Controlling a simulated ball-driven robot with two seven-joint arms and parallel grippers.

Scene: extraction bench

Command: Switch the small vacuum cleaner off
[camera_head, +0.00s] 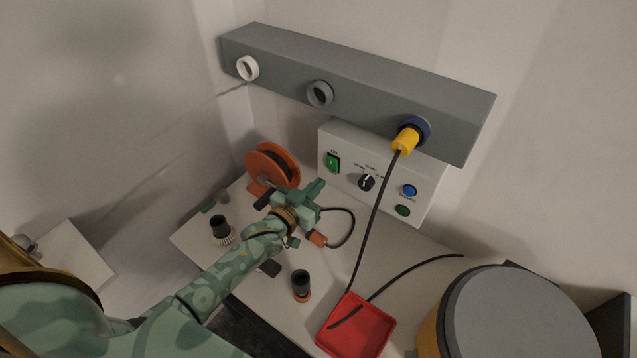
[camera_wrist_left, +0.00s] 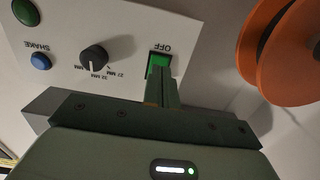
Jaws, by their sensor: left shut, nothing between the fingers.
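A white control panel (camera_head: 385,178) sits below a grey wall duct. It carries a lit green rocker switch (camera_head: 333,162), a black dial (camera_head: 367,182), a blue button (camera_head: 410,190) and a green button (camera_head: 402,210). In the left wrist view the green switch (camera_wrist_left: 158,62) sits beside the word OFF. My left gripper (camera_head: 320,184) is shut and empty. In the left wrist view its closed fingertips (camera_wrist_left: 162,76) overlap the switch's edge; I cannot tell if they touch. A grey-topped drum with an orange side (camera_head: 520,310) stands at right. My right gripper is not in view.
An orange reel (camera_head: 272,165) stands left of the panel, close to my gripper. Dark upright pieces (camera_head: 301,284) and a red tray (camera_head: 356,328) are on the bench. A cable hangs from a yellow plug (camera_head: 406,141) on the grey duct (camera_head: 350,85).

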